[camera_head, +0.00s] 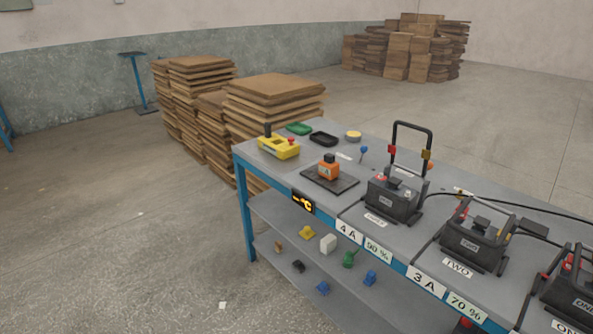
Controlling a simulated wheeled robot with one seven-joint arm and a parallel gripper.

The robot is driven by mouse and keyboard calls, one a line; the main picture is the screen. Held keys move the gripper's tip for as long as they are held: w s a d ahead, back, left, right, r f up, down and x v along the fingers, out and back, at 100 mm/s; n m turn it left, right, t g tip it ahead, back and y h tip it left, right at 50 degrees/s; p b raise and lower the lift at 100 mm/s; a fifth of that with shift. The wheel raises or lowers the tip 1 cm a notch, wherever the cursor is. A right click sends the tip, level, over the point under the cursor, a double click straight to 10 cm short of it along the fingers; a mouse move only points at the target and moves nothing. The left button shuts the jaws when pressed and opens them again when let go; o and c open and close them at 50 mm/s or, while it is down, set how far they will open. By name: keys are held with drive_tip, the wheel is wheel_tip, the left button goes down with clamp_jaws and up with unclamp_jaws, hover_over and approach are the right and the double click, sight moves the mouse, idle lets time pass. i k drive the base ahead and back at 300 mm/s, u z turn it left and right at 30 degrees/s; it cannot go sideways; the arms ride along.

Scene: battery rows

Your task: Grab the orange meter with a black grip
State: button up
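The orange meter (328,171) stands upright on a flat dark pad (322,184) near the left end of the blue-framed table. Its black grip (329,158) is on top. Nothing covers it from this view. My gripper is not in the head view, so its place relative to the meter cannot be told.
A yellow device (278,149) stands left of the meter, and a black battery (393,201) with a tall handle stands right. Green (299,128) and black (324,139) trays lie behind. The lower shelf (345,287) holds small items. Floor left of the table is open.

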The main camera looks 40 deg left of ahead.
sight(329, 168)
drive_tip(key=u, duration=1.3)
drive_tip(key=k, duration=0.55)
drive_tip(key=u, duration=0.6)
drive_tip(key=i, duration=1.15)
drive_tip(key=u, duration=0.4)
drive_tip(key=i, duration=1.15)
drive_tip(key=z, duration=0.6)
drive_tip(key=i, duration=0.7)
drive_tip(key=z, duration=0.4)
